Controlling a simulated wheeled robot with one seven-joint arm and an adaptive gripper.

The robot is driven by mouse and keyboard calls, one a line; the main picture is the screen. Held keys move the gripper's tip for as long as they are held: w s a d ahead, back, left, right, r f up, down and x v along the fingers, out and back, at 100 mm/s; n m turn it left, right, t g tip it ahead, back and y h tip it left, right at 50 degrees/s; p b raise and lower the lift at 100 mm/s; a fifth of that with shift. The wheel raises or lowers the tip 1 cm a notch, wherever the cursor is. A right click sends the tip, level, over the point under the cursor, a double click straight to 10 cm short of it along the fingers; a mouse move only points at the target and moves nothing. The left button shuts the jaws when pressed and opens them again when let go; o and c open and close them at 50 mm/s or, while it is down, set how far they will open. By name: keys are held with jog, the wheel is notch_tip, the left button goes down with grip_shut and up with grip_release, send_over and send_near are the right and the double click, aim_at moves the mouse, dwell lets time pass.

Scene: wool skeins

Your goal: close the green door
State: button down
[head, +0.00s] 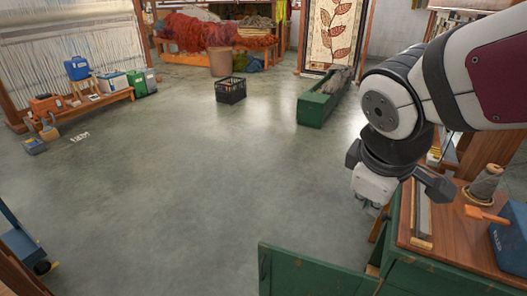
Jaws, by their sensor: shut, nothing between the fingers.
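The green door (312,272) stands at the bottom of the head view, swung out to the left from the green cabinet (440,278). A dark handle shows near its left edge, and its lower part is cut off by the picture's edge. My gripper (366,203) hangs from my arm at the right, above and behind the door in the picture. It is shut and empty, and appears apart from the door. The hinge side and the cabinet's inside are mostly hidden.
The cabinet's wooden top holds a metal bar (423,212), a grey yarn cone (485,184), an orange-handled tool (486,214) and a blue box (510,240). A black crate (231,91) and a green trough (316,109) stand farther back. The middle floor is clear.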

jog(key=w+a+f+n+b, duration=0.4)
jog(key=w+f+n+b, duration=0.3)
jog(key=f, duration=0.5)
jog(key=w+a+f+n+b, duration=0.4)
jog(key=a+f+n, duration=0.1)
jog(key=f, duration=0.5)
jog(key=w+a+f+n+b, duration=0.4)
jog(key=f+n, duration=0.1)
jog(key=f, duration=0.4)
jog(key=n+b, duration=0.5)
jog(key=b, duration=0.5)
send_over(269, 257)
jog(key=s, duration=0.4)
jog(key=shift+y, duration=0.3)
jog(key=shift+w+a+f, duration=0.1)
jog(key=shift+f, duration=4.6)
jog(key=shift+w+a+f, duration=0.1)
jog(key=shift+f, duration=4.55)
jog(key=shift+d+p, duration=0.1)
jog(key=shift+p, duration=0.2)
